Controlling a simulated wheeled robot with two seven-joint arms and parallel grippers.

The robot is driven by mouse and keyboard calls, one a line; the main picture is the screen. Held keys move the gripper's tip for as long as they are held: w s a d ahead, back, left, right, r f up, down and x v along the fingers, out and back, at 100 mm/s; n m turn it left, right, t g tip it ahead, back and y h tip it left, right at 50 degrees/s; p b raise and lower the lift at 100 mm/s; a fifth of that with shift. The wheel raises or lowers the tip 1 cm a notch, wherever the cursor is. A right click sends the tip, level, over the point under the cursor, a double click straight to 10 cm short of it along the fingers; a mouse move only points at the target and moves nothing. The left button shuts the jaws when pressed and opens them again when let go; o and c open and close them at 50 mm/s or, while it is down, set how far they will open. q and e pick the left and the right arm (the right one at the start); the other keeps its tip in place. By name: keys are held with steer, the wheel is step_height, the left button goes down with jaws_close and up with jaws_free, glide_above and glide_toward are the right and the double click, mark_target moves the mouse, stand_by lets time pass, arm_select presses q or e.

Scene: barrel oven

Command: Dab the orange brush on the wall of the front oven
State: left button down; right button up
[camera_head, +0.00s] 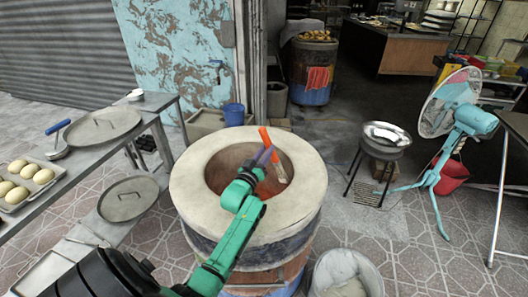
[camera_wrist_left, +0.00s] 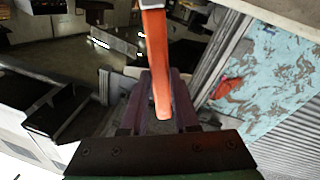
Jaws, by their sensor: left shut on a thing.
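The front oven (camera_head: 303,205) is a round barrel with a thick pale rim and a reddish inner wall. My left gripper (camera_head: 263,157) is over its opening, shut on the orange brush (camera_head: 264,138). The brush's orange handle points up and its pale bristle end (camera_head: 280,172) hangs down inside the opening near the right inner wall. I cannot tell whether the bristles touch the wall. In the left wrist view the orange brush (camera_wrist_left: 157,60) runs between the fingers of my left gripper (camera_wrist_left: 160,105). My right gripper is not in view.
A metal table (camera_head: 140,120) with a tray of buns (camera_head: 25,187), a lid (camera_head: 103,125) and a blue-handled ladle stands left. A bucket (camera_head: 345,272) stands close at the oven's front right. A wok on a stand (camera_head: 385,137) and a fan (camera_head: 455,105) stand right.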

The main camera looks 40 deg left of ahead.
arm_select(q)
steer(key=shift+d+f, duration=0.3)
steer(key=shift+f, duration=0.45)
steer(key=s+a+r+p, duration=0.1)
steer(key=a+r+p, duration=0.3)
steer(key=r+p, duration=0.8)
steer(key=shift+s+r, duration=0.15)
steer(key=shift+r, duration=0.7)
